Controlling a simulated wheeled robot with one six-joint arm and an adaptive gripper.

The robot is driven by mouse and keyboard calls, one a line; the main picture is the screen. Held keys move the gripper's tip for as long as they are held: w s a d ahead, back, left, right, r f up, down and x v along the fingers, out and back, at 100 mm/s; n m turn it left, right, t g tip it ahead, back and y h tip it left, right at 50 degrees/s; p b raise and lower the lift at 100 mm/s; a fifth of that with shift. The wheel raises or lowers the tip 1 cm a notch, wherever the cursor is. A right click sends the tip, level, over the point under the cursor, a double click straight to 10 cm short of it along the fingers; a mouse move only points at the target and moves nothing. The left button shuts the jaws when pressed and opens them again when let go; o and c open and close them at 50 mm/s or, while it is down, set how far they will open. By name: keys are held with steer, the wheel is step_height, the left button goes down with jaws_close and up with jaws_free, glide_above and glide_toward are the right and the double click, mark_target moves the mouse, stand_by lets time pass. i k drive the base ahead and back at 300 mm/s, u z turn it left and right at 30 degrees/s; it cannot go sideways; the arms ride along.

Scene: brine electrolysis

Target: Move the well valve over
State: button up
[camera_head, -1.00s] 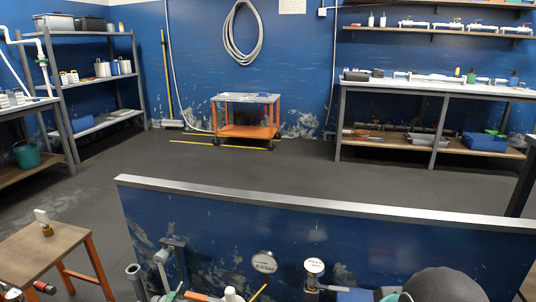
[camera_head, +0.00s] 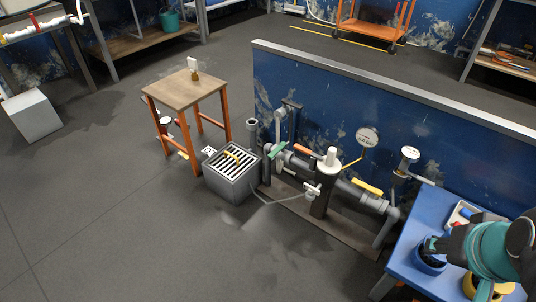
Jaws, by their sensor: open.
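Low pipework (camera_head: 330,180) runs along the foot of the blue partition and carries several valve handles. One handle is orange (camera_head: 303,150), one is yellow (camera_head: 369,187) and one is green (camera_head: 277,150). No readable label shows which is the well valve. My teal and dark arm reaches in at the lower right, over a blue table (camera_head: 425,211). My gripper (camera_head: 436,245) seems to be the dark part beside a blue pot (camera_head: 429,264), clear of the pipework and empty. The arm hides part of the table, and the fingertips are hard to make out.
A grated box (camera_head: 232,178) stands left of the pipes, with a yellow piece on its grate. A wooden stool (camera_head: 187,90) holds a small white-topped brass part (camera_head: 193,69). A grey block (camera_head: 32,115) lies farther left. The front floor is clear.

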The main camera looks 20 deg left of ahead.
mark_target(283, 144)
steer(key=u, duration=1.25)
steer(key=i, duration=0.35)
steer(key=z, duration=0.25)
steer(key=k, duration=1.1)
steer(key=u, duration=0.55)
steer(key=i, duration=1.35)
steer(key=z, duration=0.8)
